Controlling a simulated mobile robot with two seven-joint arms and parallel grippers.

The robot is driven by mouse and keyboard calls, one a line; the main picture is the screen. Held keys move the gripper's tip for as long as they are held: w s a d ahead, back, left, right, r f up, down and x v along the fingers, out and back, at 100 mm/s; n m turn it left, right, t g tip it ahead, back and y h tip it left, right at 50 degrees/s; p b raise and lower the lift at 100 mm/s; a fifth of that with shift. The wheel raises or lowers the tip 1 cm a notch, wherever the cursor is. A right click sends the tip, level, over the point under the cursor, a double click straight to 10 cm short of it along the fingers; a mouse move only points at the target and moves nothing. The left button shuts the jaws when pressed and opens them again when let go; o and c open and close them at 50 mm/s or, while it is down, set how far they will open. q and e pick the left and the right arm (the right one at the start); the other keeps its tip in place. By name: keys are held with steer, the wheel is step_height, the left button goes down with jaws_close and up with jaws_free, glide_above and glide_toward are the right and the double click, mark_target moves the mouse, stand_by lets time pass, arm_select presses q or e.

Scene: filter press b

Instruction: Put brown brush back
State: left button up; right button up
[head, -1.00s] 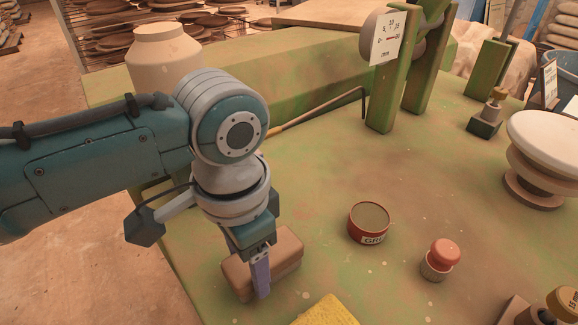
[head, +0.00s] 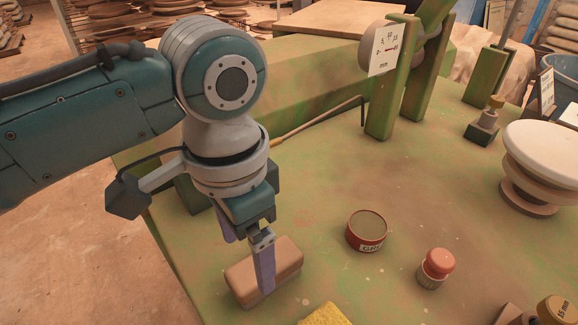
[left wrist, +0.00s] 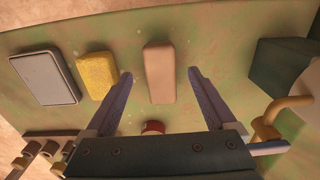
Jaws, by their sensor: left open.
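The brown brush (head: 285,262) shows as a rounded brown block lying on the green table, near its left front edge in the head view. In the left wrist view the brush (left wrist: 159,72) lies between my two spread fingers, with a gap on each side. My left gripper (head: 247,262) is open and empty and points down at the brush. In the head view its near finger covers part of the brush. The fingers also show in the left wrist view (left wrist: 160,76). I cannot tell exactly how high the fingertips are. My right gripper is not in view.
A yellow sponge (left wrist: 97,75) and a grey framed block (left wrist: 45,78) lie beside the brush. A red tin (head: 367,231), a red-capped jar (head: 436,268) and a white round stand (head: 545,155) are to the right. A green post frame (head: 383,95) stands behind.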

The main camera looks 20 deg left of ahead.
mark_target(249, 272)
arm_select(q)
step_height(249, 272, up, 6)
steer(key=r+p, duration=0.1)
steer(key=s+d+f+n+t+h, duration=0.2)
steer(key=s+f+h, duration=0.15)
steer(key=s, duration=0.45)
steer(key=s+a+r+n+t+y, duration=0.1)
steer(key=s+a+n+y, duration=0.2)
steer(key=s+a, duration=0.3)
steer(key=a, duration=0.3)
steer(key=shift+s+r+n+t, duration=0.15)
steer(key=shift+s+n+t, duration=0.15)
steer(key=shift+s, duration=0.05)
steer(key=shift+d, duration=0.1)
